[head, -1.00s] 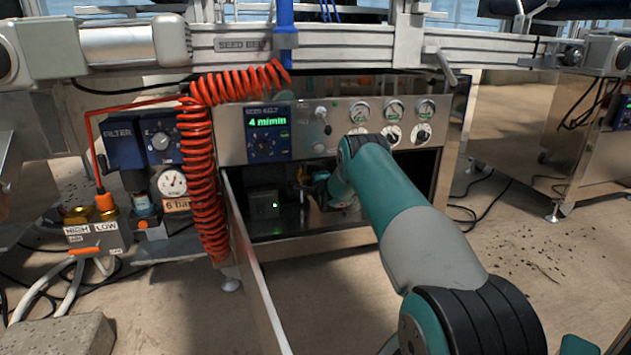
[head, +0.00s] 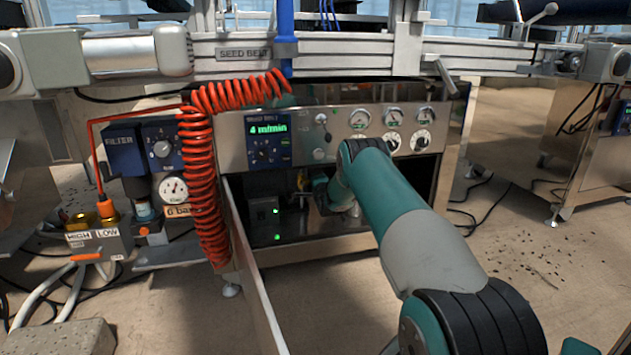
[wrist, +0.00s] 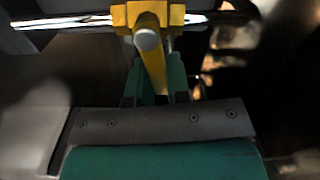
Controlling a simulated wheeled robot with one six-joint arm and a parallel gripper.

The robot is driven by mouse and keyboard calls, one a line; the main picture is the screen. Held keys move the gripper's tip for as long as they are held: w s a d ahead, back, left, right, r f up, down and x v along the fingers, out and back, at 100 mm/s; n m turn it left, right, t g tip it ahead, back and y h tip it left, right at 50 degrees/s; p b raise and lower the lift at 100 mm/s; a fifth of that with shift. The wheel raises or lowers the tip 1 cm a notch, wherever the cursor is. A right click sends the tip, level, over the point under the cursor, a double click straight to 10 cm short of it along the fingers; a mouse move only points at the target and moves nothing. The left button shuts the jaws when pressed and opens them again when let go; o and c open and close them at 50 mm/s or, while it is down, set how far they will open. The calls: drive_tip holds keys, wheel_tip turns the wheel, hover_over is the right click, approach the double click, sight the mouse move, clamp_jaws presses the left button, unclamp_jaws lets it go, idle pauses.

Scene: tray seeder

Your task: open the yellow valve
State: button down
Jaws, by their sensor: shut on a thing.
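The yellow valve (wrist: 175,15) sits on a shiny horizontal pipe (wrist: 65,22) at the top of the wrist view. Its yellow lever (wrist: 153,65) runs down the picture from a round grey bolt head, across the line of the pipe. My gripper (wrist: 156,78) is shut on the lever, with a green finger on each side. In the head view, a small bit of yellow (head: 302,180) shows inside the open cabinet, beside my gripper (head: 318,188). My arm and the dark interior hide most of the valve there.
The cabinet's control panel (head: 340,128) is above the opening, and its open door (head: 250,270) stands out at the left. A coiled red hose (head: 204,190) hangs beside it. A filter unit (head: 140,150) is further left.

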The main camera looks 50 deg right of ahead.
sight(303, 182)
drive_tip(key=n, duration=0.1)
drive_tip(key=r+n+p, duration=0.1)
drive_tip(key=n, duration=0.1)
drive_tip(key=r+n+p, duration=0.1)
drive_tip(key=shift+w+a, duration=0.15)
drive_tip(key=shift+a, duration=0.1)
drive_tip(key=n, duration=0.1)
drive_tip(key=n+p, duration=0.1)
drive_tip(key=a+r+n, duration=0.1)
drive_tip(key=n, duration=0.1)
drive_tip(key=shift+w+p, duration=0.25)
drive_tip(key=shift+p, duration=0.05)
drive_tip(key=n, duration=0.3)
drive_tip(key=a+n+p, duration=0.1)
drive_tip(key=shift+w+a+r+n, duration=0.1)
drive_tip(key=shift+w+r+n, duration=0.2)
drive_tip(key=shift+w, duration=0.1)
drive_tip(key=shift+w+a+n+p, duration=0.2)
drive_tip(key=shift+a+n, duration=0.1)
drive_tip(key=shift+n, duration=0.5)
drive_tip(key=shift+w+a+n+p, duration=0.15)
drive_tip(key=shift+a+n, duration=0.1)
drive_tip(key=shift+n, duration=0.55)
drive_tip(key=c, duration=1.1)
unclamp_jaws()
